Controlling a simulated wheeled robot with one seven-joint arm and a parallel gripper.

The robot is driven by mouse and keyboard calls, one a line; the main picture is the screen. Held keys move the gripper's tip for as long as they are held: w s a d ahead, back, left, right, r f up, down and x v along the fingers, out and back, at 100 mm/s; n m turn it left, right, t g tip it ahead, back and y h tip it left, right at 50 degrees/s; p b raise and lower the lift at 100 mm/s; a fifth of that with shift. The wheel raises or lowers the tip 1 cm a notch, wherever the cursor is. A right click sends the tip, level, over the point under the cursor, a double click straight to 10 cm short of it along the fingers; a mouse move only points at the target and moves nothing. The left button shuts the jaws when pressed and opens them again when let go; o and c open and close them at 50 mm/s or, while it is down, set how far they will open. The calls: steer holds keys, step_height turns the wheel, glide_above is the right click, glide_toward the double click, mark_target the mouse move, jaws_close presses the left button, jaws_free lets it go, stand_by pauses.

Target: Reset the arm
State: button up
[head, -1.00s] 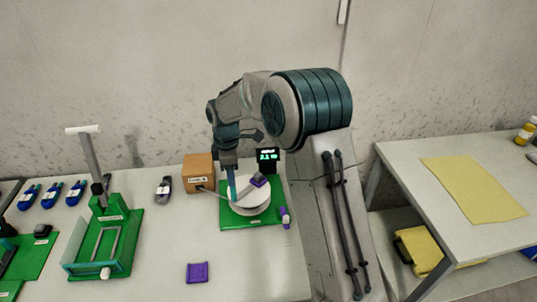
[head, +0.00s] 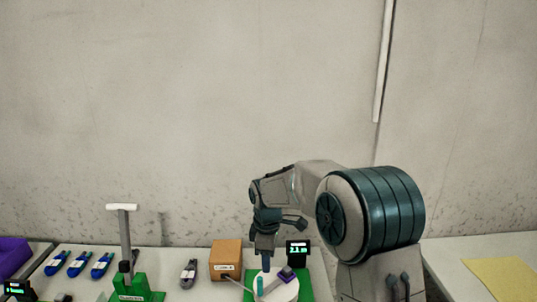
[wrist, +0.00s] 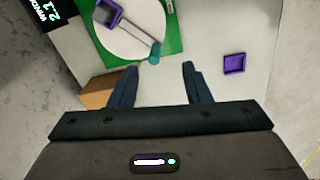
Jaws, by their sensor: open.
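My gripper (head: 266,262) is pointing down over the left back part of a round white disc (head: 280,290) on a green base. In the wrist view the two dark fingers of my gripper (wrist: 159,68) are spread apart with nothing between them. A thin grey rod with a teal end (wrist: 154,54) lies across the disc (wrist: 125,38), its end just beyond the fingertips. A purple piece (wrist: 109,12) sits at the rod's other end. The lower part of the disc is cut off in the head view.
An orange-brown box (head: 226,259) stands left of the disc, and a small black display (head: 298,252) behind it. A green stand (head: 130,286) with an upright post and several blue tools are further left. A purple square tray (wrist: 235,64) lies on the table.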

steer(key=s+d+r+m+t, duration=0.2)
steer(key=s+d+r+m, duration=0.65)
steer(key=s, duration=0.45)
steer(key=s+d+m, duration=0.2)
steer(key=s+m, duration=0.2)
steer(key=s, duration=0.3)
steer(key=s+d+m+t, duration=0.1)
steer(key=s+d+m, duration=0.2)
steer(key=s, duration=0.4)
steer(key=shift+s+d+r+m, duration=0.2)
steer(key=shift+d+r+m, duration=0.1)
steer(key=shift+d+m, duration=0.05)
